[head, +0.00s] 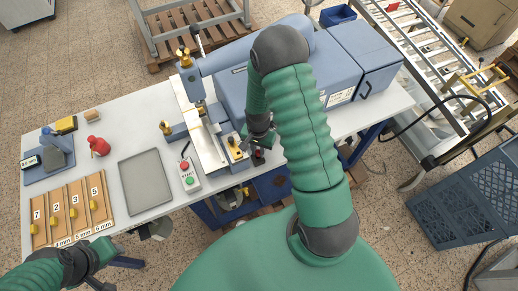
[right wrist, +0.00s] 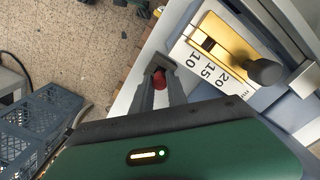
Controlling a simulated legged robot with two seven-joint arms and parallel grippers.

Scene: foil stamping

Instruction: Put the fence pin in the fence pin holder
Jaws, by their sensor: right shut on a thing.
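The fence pin, seen as a small red knob (right wrist: 159,81), is between the fingertips of my right gripper (right wrist: 160,92), which is shut on it. In the head view, my right gripper (head: 259,143) is low at the front of the stamping press, and the red (head: 259,154) shows just below it. A dark grey block (right wrist: 161,64), possibly the fence pin holder, is right at the fingertips by the table edge. The pin's lower end is hidden, so I cannot tell whether it is inside. My left gripper (head: 105,251) is at the lower left; its finger opening is unclear.
A brass scale plate (right wrist: 222,50) with a black knob (right wrist: 267,71) and the marks 10, 15, 20 is close beside my right gripper. A start button box (head: 188,175), grey tray (head: 145,181) and wooden slotted rack (head: 72,212) are on the white table (head: 118,128).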

